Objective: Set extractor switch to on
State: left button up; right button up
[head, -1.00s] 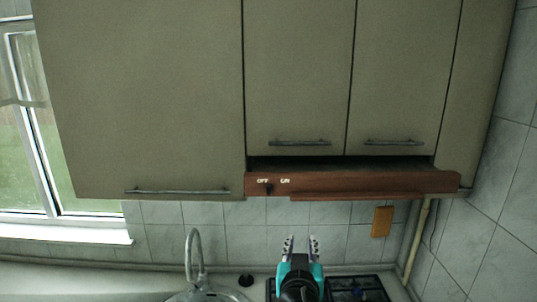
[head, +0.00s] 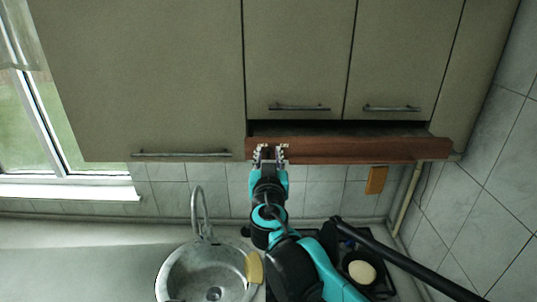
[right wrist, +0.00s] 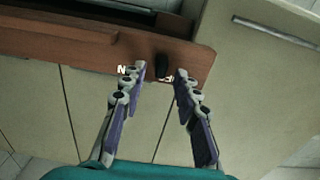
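The extractor hood is a reddish-brown strip (head: 360,150) under the wall cabinets. Its small black switch (right wrist: 162,67) shows in the right wrist view, near the partly covered OFF label (right wrist: 167,78); the ON label (right wrist: 127,70) is to its left, partly covered by a finger. In the head view my gripper hides the switch and labels. My right gripper (head: 270,153) is open in front of the strip's left end. In the right wrist view its fingertips (right wrist: 160,74) are apart, one on each side of the switch; I cannot tell whether they touch it. My left gripper is not in view.
Cabinet doors (head: 300,60) with bar handles are above the hood. Below are a round sink (head: 175,275) with a tall faucet (head: 195,205), a yellow sponge (head: 254,268) and a dark stove (head: 385,285). An orange board (head: 376,180) hangs on the tiles.

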grip_shut()
jog(key=shift+d, duration=1.15)
grip_release()
jog(key=shift+a, duration=0.1)
jog(key=s, duration=1.2)
